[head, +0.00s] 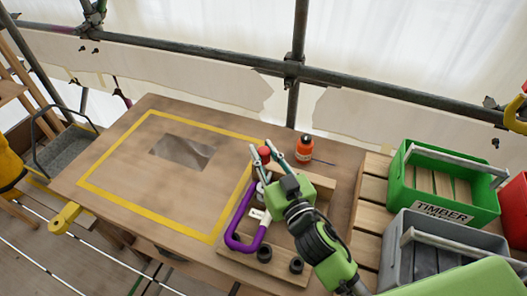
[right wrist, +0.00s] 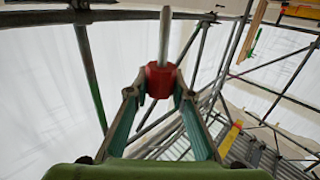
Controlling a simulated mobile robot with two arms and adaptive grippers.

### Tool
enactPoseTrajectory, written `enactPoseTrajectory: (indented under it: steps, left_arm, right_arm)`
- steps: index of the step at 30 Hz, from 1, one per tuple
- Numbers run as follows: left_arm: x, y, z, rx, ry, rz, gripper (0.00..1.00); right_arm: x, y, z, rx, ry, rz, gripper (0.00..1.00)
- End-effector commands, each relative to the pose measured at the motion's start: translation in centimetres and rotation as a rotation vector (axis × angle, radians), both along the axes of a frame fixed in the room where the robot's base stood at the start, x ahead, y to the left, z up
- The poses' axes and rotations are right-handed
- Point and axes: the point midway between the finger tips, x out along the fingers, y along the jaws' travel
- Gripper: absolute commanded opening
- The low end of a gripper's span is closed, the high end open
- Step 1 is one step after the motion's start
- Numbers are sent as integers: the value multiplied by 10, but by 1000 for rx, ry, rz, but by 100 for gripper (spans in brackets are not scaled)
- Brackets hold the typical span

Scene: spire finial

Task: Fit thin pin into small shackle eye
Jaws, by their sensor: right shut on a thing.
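My right gripper (head: 268,154) is shut on the thin pin (head: 264,153), gripping it by its red head. In the right wrist view, the gripper (right wrist: 160,90) has both fingertips against the red head, and the pin's grey shaft (right wrist: 165,35) points away from the gripper. A purple shackle (head: 232,228) lies on the wooden tray, left of and below my gripper. I cannot clearly make out a small shackle or its eye; small pale pieces (head: 257,214) beside the purple shackle are partly hidden by my arm. My left gripper is not in view.
The wooden tray (head: 235,266) holds two black rings (head: 264,253). An orange bottle (head: 304,150) stands behind it. A green crate (head: 440,212) and a grey crate (head: 392,262) stand right. The bench left has a yellow-taped area (head: 120,213) with a grey plate (head: 183,151).

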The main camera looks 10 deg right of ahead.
Motion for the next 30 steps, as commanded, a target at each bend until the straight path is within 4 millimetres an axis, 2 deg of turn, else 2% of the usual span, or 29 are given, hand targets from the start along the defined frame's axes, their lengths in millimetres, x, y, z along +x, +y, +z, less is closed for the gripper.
enactPoseTrajectory:
  steps: [9,15,30]
  left_arm:
    - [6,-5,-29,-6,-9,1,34]
    - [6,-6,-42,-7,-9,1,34]
    - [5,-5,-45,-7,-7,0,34]
  right_arm:
    - [0,0,-33,1,0,-1,0]
    - [0,0,-49,1,-1,0,0]
    - [0,0,-52,1,-1,0,0]
